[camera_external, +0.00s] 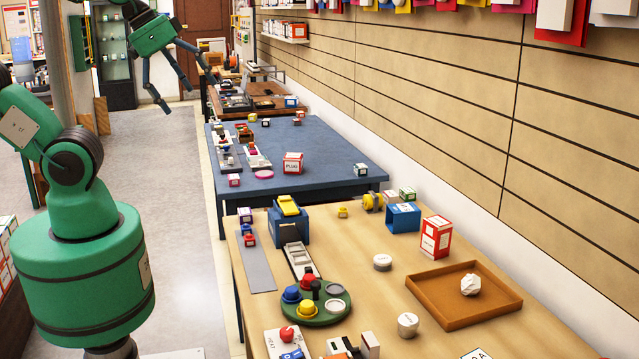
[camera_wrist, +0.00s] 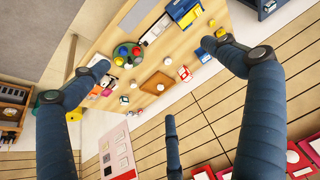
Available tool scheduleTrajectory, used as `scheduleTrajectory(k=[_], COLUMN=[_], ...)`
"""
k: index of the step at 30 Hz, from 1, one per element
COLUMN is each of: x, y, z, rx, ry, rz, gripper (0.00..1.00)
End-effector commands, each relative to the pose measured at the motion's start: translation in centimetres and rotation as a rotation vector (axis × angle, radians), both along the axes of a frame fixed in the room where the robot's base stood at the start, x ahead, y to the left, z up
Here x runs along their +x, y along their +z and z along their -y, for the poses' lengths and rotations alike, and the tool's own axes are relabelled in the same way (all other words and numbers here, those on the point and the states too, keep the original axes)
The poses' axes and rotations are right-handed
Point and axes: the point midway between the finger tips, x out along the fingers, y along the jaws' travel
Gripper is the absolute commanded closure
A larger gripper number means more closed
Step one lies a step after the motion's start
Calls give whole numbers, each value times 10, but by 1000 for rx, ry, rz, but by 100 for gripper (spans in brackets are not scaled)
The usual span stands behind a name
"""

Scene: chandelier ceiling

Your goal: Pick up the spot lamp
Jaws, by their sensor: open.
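I cannot tell for sure which object is the spot lamp. Possible ones are a small yellow round-bodied object (camera_external: 372,201) at the far side of the wooden table and two short white round pieces, one near the middle (camera_external: 382,262) and one nearer the front (camera_external: 408,324). My gripper (camera_external: 187,93) is raised in the air at upper left, over the floor side of the tables, with fingers spread and nothing between them. In the wrist view my gripper (camera_wrist: 165,60) frames the wooden table at a distance, touching nothing.
The wooden table (camera_external: 350,235) holds a brown tray (camera_external: 425,294) with a white faceted piece (camera_external: 470,285), a green round palette (camera_external: 318,311), a blue box (camera_external: 403,217) and a red-white box (camera_external: 436,237). A blue table (camera_external: 330,150) stands behind. A slatted wall runs along the right.

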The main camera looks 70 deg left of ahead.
Motion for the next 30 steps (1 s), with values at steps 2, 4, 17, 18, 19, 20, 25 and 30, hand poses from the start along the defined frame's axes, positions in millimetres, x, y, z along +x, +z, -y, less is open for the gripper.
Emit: scheduleTrajectory(k=[2, 4, 17, 18, 19, 20, 25, 30], x=[0, 0, 0, 0, 1, 1, 8, 29], y=[0, 0, 1, 1, 1, 1, 3, 6], z=[0, 0, 0, 0, 0, 0, 2, 9], rx=[0, 0, 0, 0, 0, 1, 16, 64], ry=[0, 0, 0, 0, 0, -2, -37, -144], rz=[0, 0, 0, 0, 0, 0, -6, -25], gripper=[0, 0, 40, 40, 40, 40, 40, 40])
